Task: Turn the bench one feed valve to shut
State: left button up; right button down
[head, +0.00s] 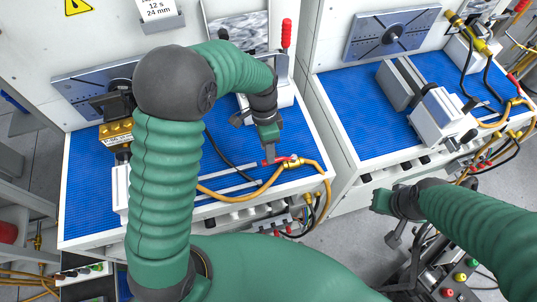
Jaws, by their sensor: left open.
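The feed valve with a red lever handle (275,161) sits near the front right of the left bench's blue top. Its brass body (293,162) joins a yellow hose. The red lever lies roughly sideways across the picture. My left gripper (270,143) points down just above the lever, open; its fingers partly hide the area behind the lever, and I cannot tell whether they touch it. My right gripper (382,203) is low in front of the gap between the benches, away from the valve; its jaws are not clear.
The left bench (85,195) holds a brass block (116,132), a slotted plate and an upright red-handled clamp (286,35). The right bench (350,110) carries a grey vise-like fixture (440,118) and hoses. A box with coloured buttons (460,278) stands at lower right.

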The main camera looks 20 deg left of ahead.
aim_at(278, 160)
pick_arm(q)
jog(key=x, duration=0.3)
jog(key=shift+s, duration=0.3)
jog(key=shift+w+f, duration=0.1)
jog(key=shift+f, duration=0.4)
grip_shut()
jog(key=shift+r, duration=0.1)
dwell(0.6)
